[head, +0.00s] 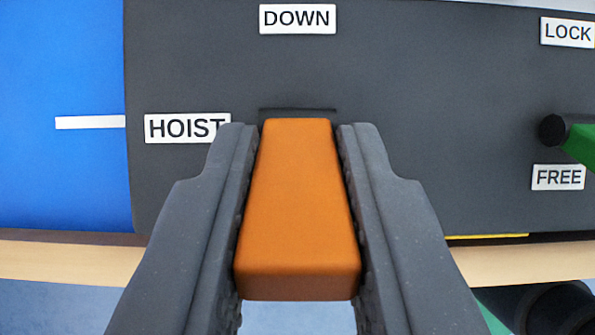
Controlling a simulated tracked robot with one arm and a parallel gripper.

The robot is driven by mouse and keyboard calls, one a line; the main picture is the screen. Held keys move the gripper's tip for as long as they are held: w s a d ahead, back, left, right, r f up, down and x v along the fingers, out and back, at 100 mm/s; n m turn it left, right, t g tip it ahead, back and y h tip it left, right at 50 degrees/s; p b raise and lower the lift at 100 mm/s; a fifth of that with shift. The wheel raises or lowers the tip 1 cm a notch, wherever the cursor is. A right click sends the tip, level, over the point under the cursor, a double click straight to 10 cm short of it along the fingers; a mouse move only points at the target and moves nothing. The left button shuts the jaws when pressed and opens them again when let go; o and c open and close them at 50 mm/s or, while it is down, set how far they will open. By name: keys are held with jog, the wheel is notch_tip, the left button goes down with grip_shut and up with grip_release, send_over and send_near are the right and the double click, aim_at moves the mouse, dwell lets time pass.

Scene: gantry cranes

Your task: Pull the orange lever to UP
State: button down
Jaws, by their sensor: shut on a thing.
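The orange lever (297,205) is a block-shaped handle that stands out from the dark grey panel (420,110) toward me. My gripper (297,190) is shut on it, with one dark jaw against its left side and the other against its right side. A HOIST label (187,127) is left of the lever. A DOWN label (297,18) is above it, and part of a dark slot (297,110) shows just over its top edge. No UP label is visible; the panel below the lever is hidden by the lever and my gripper.
At the right, a green lever (582,143) with a dark pivot sits between a LOCK label (567,32) and a FREE label (558,177). A blue panel (60,60) with a white line is at the left. A pale ledge (70,262) runs below.

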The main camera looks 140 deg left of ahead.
jog(key=shift+a+b, duration=0.2)
jog(key=shift+b, duration=0.15)
dwell(0.3)
jog(key=c, duration=1.3)
grip_release()
jog(key=shift+f, duration=0.1)
jog(key=shift+s, duration=0.1)
jog(key=v, duration=1.3)
jog(key=shift+s+a+p, duration=0.2)
jog(key=shift+s+p, duration=0.15)
